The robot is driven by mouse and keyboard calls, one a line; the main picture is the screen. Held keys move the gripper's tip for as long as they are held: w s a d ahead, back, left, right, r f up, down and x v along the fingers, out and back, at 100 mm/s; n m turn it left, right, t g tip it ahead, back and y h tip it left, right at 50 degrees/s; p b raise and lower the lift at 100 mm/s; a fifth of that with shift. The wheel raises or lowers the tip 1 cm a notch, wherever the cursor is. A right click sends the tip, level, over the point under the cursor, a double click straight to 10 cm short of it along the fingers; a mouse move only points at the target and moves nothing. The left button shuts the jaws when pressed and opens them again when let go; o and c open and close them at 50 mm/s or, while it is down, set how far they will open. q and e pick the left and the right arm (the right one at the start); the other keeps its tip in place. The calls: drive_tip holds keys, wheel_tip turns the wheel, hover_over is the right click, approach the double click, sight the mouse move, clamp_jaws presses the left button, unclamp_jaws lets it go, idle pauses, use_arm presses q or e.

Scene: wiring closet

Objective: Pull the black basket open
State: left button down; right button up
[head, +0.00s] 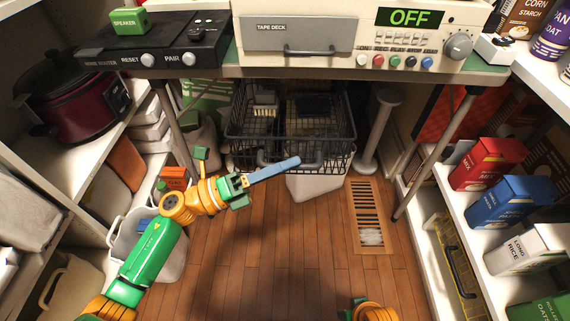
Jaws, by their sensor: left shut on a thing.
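The black wire basket (338,148) hangs under the table, below the tape deck. Its front shows a dark handle loop (312,164), and it holds a pale item and dark items. My left gripper (243,181) is just in front of the basket's lower left. It is shut on a slim slate-blue bar (274,169), which points right across the front of the basket handle. I cannot tell whether the bar touches the handle.
The table (460,74) has slanting metal legs on both sides of the basket. A white bin (316,186) stands below the basket. A floor vent (369,215) lies to the right.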

use_arm(q)
drive_tip(key=shift+s, duration=0.2)
use_arm(e)
drive_tip(key=shift+s, duration=0.1)
use_arm(q)
drive_tip(key=c, duration=1.1)
unclamp_jaws()
drive_tip(key=v, duration=0.7)
drive_tip(key=shift+a, duration=0.1)
use_arm(e)
drive_tip(key=shift+w+r, duration=0.25)
drive_tip(key=shift+r, duration=0.25)
